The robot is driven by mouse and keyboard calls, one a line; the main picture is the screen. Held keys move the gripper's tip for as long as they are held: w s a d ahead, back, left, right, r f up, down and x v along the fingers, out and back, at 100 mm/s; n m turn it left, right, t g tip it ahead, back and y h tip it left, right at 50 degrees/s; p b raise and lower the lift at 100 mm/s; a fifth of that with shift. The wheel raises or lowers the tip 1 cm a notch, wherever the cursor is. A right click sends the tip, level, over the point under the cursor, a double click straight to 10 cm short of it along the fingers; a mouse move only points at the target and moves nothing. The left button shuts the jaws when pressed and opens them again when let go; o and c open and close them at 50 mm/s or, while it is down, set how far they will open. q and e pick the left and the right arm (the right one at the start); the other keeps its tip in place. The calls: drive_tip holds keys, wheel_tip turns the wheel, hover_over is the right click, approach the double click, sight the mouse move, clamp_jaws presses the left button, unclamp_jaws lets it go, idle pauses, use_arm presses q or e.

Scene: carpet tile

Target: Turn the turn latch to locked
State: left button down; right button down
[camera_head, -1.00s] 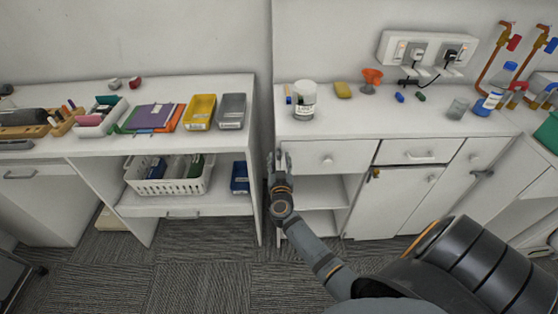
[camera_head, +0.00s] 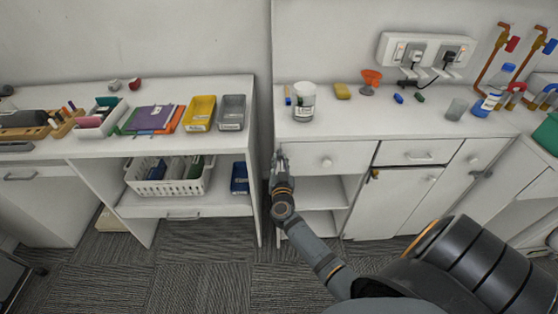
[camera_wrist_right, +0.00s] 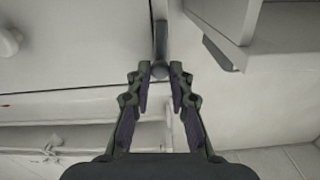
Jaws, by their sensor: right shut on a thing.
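The turn latch (camera_wrist_right: 161,38) is a grey metal bar on the pale cabinet front, seen at the top middle of the right wrist view. It lies along the picture's up-down direction, and its near rounded end is between my fingertips. My right gripper (camera_head: 280,160) is at the left edge of the right-hand cabinet, just below its worktop. In the right wrist view the gripper (camera_wrist_right: 160,72) is shut on the latch end. In the head view the fingers hide most of the latch. My left gripper is out of view.
The cabinet drawer (camera_head: 328,158) with a round knob is right of my gripper, above an open shelf. The left desk (camera_head: 251,165) stands close on the left, across a narrow gap. A white-lidded jar (camera_head: 304,103) stands on the worktop above. Carpet below is clear.

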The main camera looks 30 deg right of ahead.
drive_tip(key=m, duration=0.2)
drive_tip(key=d+m+p, duration=0.1)
drive_tip(key=shift+s+f, duration=0.15)
drive_tip(key=shift+s, duration=0.15)
drive_tip(key=m, duration=0.2)
drive_tip(key=d+f+m, duration=0.1)
drive_tip(key=m, duration=0.1)
drive_tip(key=shift+s, duration=0.3)
drive_tip(key=m, duration=0.1)
drive_tip(key=f+m, duration=0.1)
drive_tip(key=m, duration=0.2)
drive_tip(key=shift+s+d+f+m+b, duration=0.2)
drive_tip(key=shift+s+d+m+b, duration=0.1)
drive_tip(key=shift+d+b, duration=0.1)
drive_tip(key=shift+s+d+f+m+b, duration=0.1)
drive_tip(key=shift+f+m+b, duration=0.25)
drive_tip(key=shift+m, duration=0.65)
drive_tip(key=shift+d+f+m+b, duration=0.1)
drive_tip(key=shift+f+m+b, duration=0.25)
drive_tip(key=shift+m, duration=0.65)
drive_tip(key=c, duration=1.2)
unclamp_jaws()
drive_tip(key=shift+a, duration=0.1)
